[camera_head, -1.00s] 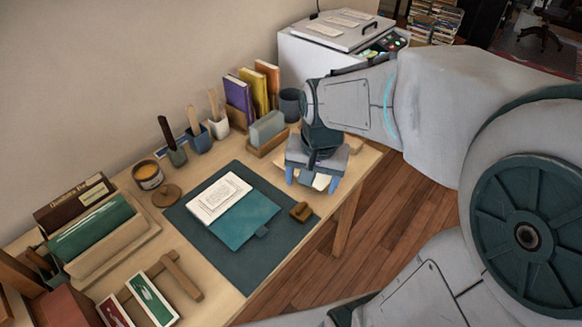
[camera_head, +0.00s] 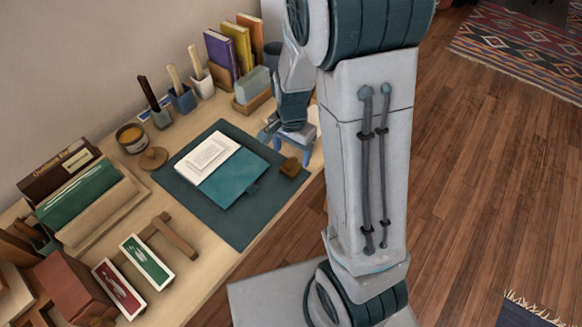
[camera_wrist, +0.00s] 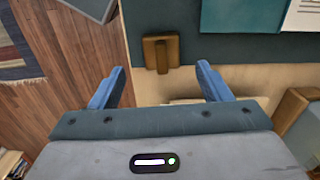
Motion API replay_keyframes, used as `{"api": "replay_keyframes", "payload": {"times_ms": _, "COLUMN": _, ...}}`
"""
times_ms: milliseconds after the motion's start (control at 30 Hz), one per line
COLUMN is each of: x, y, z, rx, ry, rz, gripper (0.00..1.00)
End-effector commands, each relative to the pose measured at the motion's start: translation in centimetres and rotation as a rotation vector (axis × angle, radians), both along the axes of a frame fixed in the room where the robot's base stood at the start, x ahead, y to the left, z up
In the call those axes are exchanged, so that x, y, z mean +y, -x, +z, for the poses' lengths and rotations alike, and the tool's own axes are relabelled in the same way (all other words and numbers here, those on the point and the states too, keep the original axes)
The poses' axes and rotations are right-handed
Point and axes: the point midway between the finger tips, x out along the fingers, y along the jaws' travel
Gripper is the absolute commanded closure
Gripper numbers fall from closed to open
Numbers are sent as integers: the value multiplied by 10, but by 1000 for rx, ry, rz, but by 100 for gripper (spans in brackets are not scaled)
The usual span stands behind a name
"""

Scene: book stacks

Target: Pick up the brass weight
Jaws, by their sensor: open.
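The brass weight (camera_head: 290,167) is a small brown-gold block with a raised handle. It sits on the right corner of the dark teal mat (camera_head: 236,228), beside the open teal book (camera_head: 240,180). In the wrist view the brass weight (camera_wrist: 161,53) lies just beyond my fingertips, between their lines and nearer the middle. My gripper (camera_head: 285,143) is over the desk's right edge, just behind the weight in the head view. In the wrist view my gripper (camera_wrist: 160,75) has its two blue fingers wide apart with nothing between them.
Upright books (camera_head: 230,50), tool cups (camera_head: 183,99) and a wooden block holder (camera_head: 252,103) line the back. A jar (camera_head: 131,138) and round wooden disc (camera_head: 152,158) stand left of the mat. Two cards (camera_head: 145,262) lie in front.

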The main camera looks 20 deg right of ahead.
Motion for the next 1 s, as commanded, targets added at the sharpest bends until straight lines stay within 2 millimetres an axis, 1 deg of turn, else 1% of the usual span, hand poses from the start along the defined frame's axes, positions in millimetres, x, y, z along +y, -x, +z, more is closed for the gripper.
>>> {"api": "replay_keyframes", "payload": {"times_ms": 167, "x": 0, "y": 0, "z": -11, "rx": 1, "ry": 0, "rz": 1, "gripper": 29}}
{"api": "replay_keyframes", "payload": {"times_ms": 400, "x": 0, "y": -2, "z": -44, "rx": 3, "ry": 0, "rz": 0, "gripper": 29}}
{"api": "replay_keyframes", "payload": {"times_ms": 500, "x": 0, "y": -2, "z": -53, "rx": 1, "ry": 0, "rz": 1, "gripper": 29}}
{"api": "replay_keyframes", "payload": {"times_ms": 600, "x": 0, "y": -2, "z": -56, "rx": 0, "ry": 0, "rz": 1, "gripper": 29}}
{"api": "replay_keyframes", "payload": {"times_ms": 800, "x": 1, "y": -2, "z": -56, "rx": -1, "ry": -1, "rz": 2, "gripper": 29}}
{"api": "replay_keyframes", "payload": {"times_ms": 867, "x": 1, "y": -2, "z": -56, "rx": -1, "ry": -1, "rz": 2, "gripper": 46}}
{"api": "replay_keyframes", "payload": {"times_ms": 900, "x": 1, "y": -2, "z": -56, "rx": -1, "ry": -1, "rz": 1, "gripper": 57}}
{"api": "replay_keyframes", "payload": {"times_ms": 967, "x": 1, "y": -2, "z": -56, "rx": -1, "ry": 0, "rz": 1, "gripper": 74}}
{"api": "replay_keyframes", "payload": {"times_ms": 1000, "x": 1, "y": -2, "z": -56, "rx": -1, "ry": 0, "rz": 1, "gripper": 85}}
